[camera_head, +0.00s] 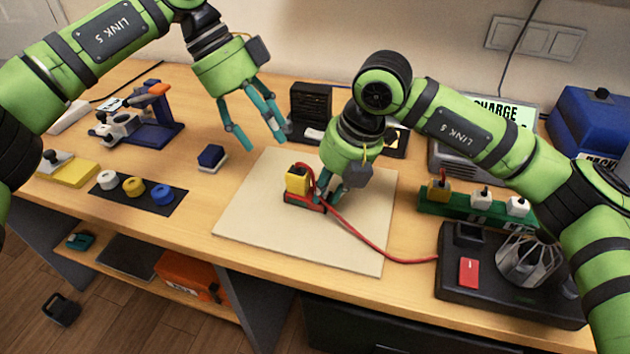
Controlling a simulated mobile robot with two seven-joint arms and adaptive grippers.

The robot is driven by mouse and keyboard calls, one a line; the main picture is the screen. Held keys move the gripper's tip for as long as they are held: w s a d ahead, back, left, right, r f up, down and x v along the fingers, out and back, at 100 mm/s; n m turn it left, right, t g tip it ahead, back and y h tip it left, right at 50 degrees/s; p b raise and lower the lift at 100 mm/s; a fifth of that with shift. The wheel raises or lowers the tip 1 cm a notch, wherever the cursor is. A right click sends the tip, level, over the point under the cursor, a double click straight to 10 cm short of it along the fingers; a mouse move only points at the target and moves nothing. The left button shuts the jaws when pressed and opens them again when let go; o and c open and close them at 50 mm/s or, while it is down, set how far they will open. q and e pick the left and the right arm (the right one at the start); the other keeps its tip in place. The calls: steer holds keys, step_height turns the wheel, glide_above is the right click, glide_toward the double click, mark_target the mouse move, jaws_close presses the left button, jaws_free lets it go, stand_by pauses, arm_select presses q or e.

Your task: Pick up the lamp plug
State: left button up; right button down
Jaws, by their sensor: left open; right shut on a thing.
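A yellow plug (297,181) with a red cable (365,240) stands over the pale square mat (255,225). The cable runs right to a black base (480,290) that bears a wire-cage lamp (530,255) and a red switch. I take this plug to be the lamp plug. My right gripper (308,201) is low over the mat, shut on the yellow plug; its wrist hides part of the fingers. I cannot tell whether the plug touches the mat. My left gripper (258,143) is open and empty, above the mat's back left edge.
A green power strip (465,212) with a yellow plug and two white plugs stands at the right, behind the lamp base. A small blue block (211,156) and a black strip with tape rolls (160,203) lie left of the mat. The mat's front is clear except for the cable.

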arm_select(q)
steer(key=m, duration=0.3)
step_height(320, 180, up, 4)
steer(key=n+t+y, duration=0.2)
steer(key=n+y, duration=0.3)
steer(key=n, duration=1.6)
glide_above(298, 171)
steer(key=f, duration=0.6)
steer(key=shift+w+d+f, duration=0.15)
steer(key=shift+w+f, duration=0.1)
steer(key=shift+f, duration=0.05)
steer(key=shift+s+f, duration=0.15)
steer(key=shift+f, duration=1.2)
steer(key=shift+s+f, duration=0.15)
steer(key=shift+f, duration=1.15)
steer(key=c, duration=1.3)
